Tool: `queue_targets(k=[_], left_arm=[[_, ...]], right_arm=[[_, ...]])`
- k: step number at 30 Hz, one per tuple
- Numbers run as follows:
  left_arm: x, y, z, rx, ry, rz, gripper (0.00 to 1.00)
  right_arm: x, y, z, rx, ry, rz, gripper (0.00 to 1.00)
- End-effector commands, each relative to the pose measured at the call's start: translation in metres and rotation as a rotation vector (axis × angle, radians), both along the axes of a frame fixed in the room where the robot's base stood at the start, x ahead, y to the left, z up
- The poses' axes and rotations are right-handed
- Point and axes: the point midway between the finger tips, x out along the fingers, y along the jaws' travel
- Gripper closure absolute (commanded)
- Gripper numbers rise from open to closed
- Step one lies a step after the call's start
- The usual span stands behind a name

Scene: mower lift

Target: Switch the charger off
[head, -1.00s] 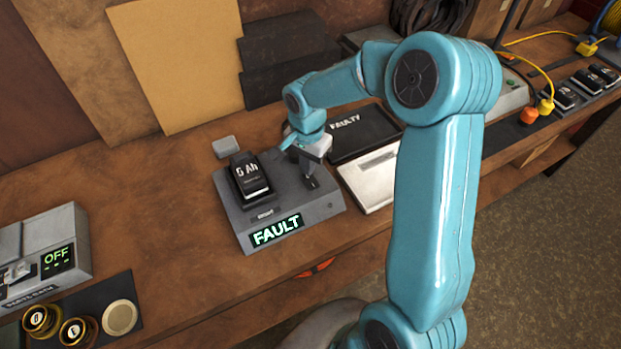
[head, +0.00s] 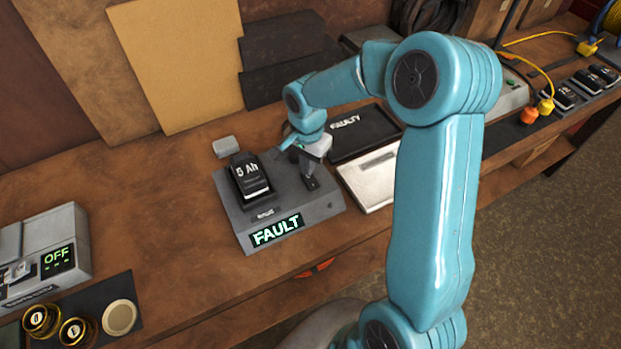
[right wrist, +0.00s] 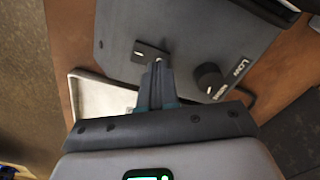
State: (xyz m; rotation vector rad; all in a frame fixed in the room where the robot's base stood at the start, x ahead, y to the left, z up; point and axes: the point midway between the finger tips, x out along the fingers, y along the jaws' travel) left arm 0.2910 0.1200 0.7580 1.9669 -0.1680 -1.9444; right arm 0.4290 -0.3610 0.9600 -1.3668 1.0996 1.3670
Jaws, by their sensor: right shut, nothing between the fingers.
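The grey charger (head: 290,205) stands on the wooden bench with a black battery (head: 250,177) marked "5 Ah" seated on its top. Its front display (head: 277,230) is lit and reads "FAULT". My right gripper (head: 311,182) is shut and empty, pointing down at the right part of the charger's top. In the right wrist view, my gripper's fingertips (right wrist: 158,64) are at the edge of a small dark switch plate (right wrist: 146,50). I cannot tell whether they touch it; the fingers partly hide it. A black knob (right wrist: 209,80) sits beside the fingers, near the word "LOW". My left gripper is out of view.
A black tray (head: 362,134) marked "FAULTY" and a pale tray (head: 372,180) lie close on the charger's right. A grey device (head: 40,255) showing "OFF" stands at the left. A small grey block (head: 227,147) lies behind the charger. Bench between the devices is clear.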

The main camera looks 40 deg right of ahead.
Motion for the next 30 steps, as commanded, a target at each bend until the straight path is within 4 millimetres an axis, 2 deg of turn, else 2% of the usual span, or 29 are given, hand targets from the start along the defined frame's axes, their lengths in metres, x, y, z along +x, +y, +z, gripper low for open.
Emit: queue_targets(k=[30], left_arm=[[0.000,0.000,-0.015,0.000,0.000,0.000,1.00]], right_arm=[[0.000,0.000,-0.016,0.000,0.000,0.000,1.00]])
